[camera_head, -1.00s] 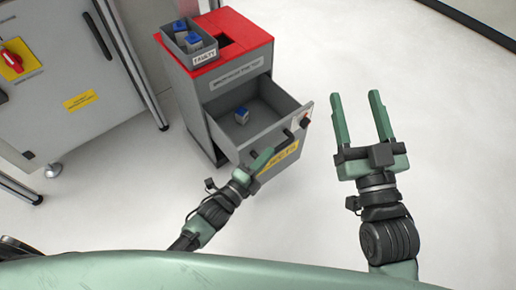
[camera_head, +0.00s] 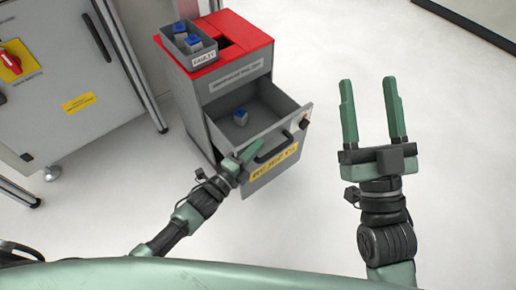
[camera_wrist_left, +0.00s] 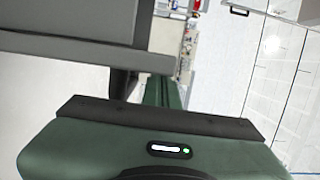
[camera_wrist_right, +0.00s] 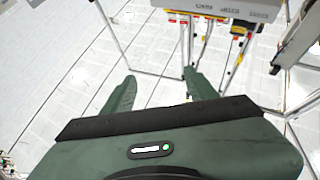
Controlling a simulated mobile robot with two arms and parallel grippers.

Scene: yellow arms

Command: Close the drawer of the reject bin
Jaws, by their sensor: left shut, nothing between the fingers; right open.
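The reject bin (camera_head: 185,95) is a grey cabinet with a red top. Its drawer (camera_head: 292,115) is pulled out, with a black handle (camera_head: 273,147) and a yellow label on its front. A small blue-topped grey part (camera_head: 240,116) lies inside the drawer. My left gripper (camera_head: 245,158) is shut and empty, at the left part of the drawer front, left of the handle; I cannot tell whether it touches. The left wrist view shows its shut fingers (camera_wrist_left: 163,92) beside a grey panel. My right gripper (camera_head: 372,112) is open and empty, right of the drawer, apart from it.
A grey box labelled FAULTY (camera_head: 190,53) with blue-topped parts stands on the bin's red top, beside a square opening. A grey cabinet with a red switch (camera_head: 10,63) and metal legs stands at the left. The floor on the right is clear.

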